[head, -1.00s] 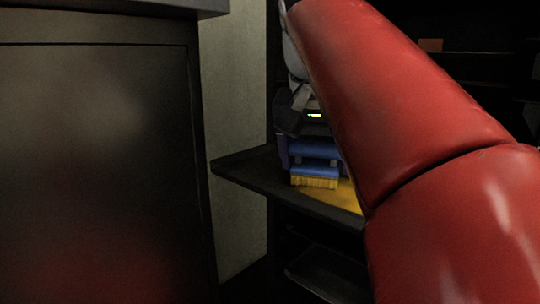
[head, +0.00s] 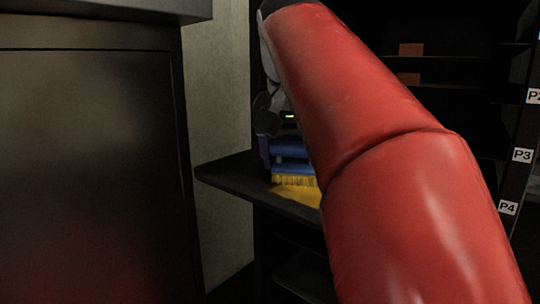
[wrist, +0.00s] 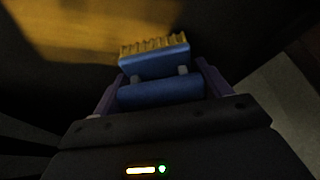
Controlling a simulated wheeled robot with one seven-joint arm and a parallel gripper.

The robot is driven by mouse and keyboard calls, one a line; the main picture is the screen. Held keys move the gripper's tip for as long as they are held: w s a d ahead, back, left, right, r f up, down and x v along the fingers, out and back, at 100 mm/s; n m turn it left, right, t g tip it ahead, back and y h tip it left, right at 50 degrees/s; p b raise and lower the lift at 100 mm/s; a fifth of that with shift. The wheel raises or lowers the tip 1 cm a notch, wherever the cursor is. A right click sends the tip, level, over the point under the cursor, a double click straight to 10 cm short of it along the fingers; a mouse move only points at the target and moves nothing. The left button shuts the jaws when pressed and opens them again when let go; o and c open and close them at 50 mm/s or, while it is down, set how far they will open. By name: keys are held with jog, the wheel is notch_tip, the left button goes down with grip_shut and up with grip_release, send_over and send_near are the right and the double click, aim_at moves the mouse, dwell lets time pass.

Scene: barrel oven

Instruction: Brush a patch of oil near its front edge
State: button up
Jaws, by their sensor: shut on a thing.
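A brush with a blue body (head: 290,149) and yellow bristles (head: 294,180) is held at the end of my arm, just above a dark shelf. My gripper (wrist: 160,88) is shut on the brush; its purple fingers stand on both sides of the blue body in the wrist view. The yellow-orange oil patch (head: 299,195) lies on the shelf near its front edge, under and in front of the bristles. It also shows in the wrist view (wrist: 70,30), beyond the bristles. I cannot tell whether the bristles touch it. My arm hides the patch's right part.
The dark shelf (head: 228,178) juts out at its left corner beside a pale wall (head: 222,110). A large dark panel (head: 85,170) fills the left. Behind my arm is a dark rack with orange blocks (head: 411,49) and labels such as P3 (head: 522,155).

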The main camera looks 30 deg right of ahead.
jog(key=shift+s+d+f, duration=0.1)
jog(key=shift+s+d, duration=0.65)
jog(key=shift+s, duration=1.35)
jog(key=shift+s+d+r, duration=0.1)
jog(key=shift+s+d, duration=0.65)
jog(key=shift+s, duration=1.35)
jog(key=shift+s+d+f, duration=0.1)
jog(key=shift+s+d, duration=0.65)
jog(key=shift+s, duration=1.35)
jog(key=shift+r, duration=3.05)
